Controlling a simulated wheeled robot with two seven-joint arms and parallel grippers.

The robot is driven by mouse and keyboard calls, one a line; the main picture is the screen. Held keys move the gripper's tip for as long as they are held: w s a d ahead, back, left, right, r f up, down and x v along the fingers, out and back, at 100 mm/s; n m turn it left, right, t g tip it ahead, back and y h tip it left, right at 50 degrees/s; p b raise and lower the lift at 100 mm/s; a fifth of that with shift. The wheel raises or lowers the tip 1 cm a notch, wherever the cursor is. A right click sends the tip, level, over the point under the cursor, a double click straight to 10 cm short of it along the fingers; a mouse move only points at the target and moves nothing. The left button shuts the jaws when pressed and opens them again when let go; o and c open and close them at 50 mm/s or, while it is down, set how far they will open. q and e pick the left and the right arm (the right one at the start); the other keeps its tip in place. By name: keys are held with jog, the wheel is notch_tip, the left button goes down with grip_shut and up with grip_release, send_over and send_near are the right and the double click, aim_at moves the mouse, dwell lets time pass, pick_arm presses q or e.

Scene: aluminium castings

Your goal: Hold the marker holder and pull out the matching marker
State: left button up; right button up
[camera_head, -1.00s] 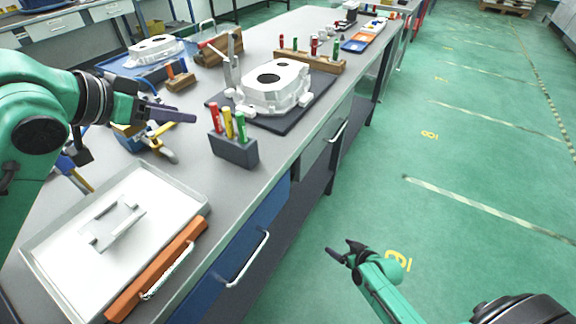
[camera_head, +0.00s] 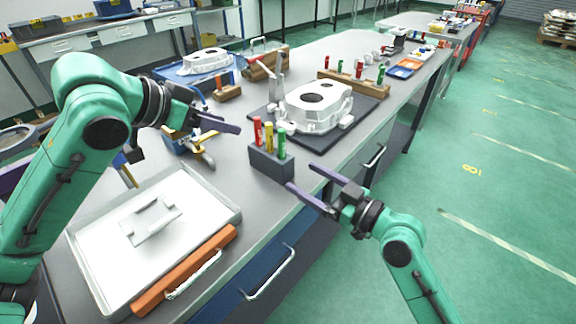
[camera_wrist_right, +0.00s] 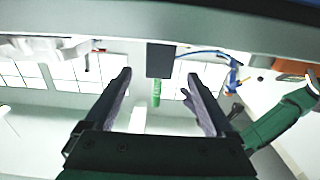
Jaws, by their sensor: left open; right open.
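The grey marker holder (camera_head: 271,164) stands upright near the bench's front edge. It holds a red marker (camera_head: 257,131), a yellow marker (camera_head: 268,137) and a green marker (camera_head: 282,143). My left gripper (camera_head: 224,126) is open and empty, above the bench to the left of the holder. My right gripper (camera_head: 301,177) is open and empty, just right of the holder, its fingers pointing towards it. In the right wrist view the holder (camera_wrist_right: 160,60) and green marker (camera_wrist_right: 156,93) appear upside down between the open fingers; the other markers are not clear there.
A white casting (camera_head: 315,106) on a dark mat lies just behind the holder. A wooden rack (camera_head: 355,85) with several markers stands further back. The aisle floor at right is clear.

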jog(key=x, duration=1.1)
jog(key=shift+f, duration=0.15)
jog(key=c, duration=1.3)
pick_arm(q)
jog(key=shift+o, duration=0.4)
pick_arm(e)
grip_shut()
jog(key=shift+w, duration=0.1)
jog(key=shift+d, duration=0.15)
pick_arm(q)
jog(key=n+g+y, duration=0.3)
jog(key=n+y, duration=0.6)
jog(key=n, duration=0.5)
send_near(258, 121)
jog(key=x, duration=1.2)
jog(key=shift+f, duration=0.2)
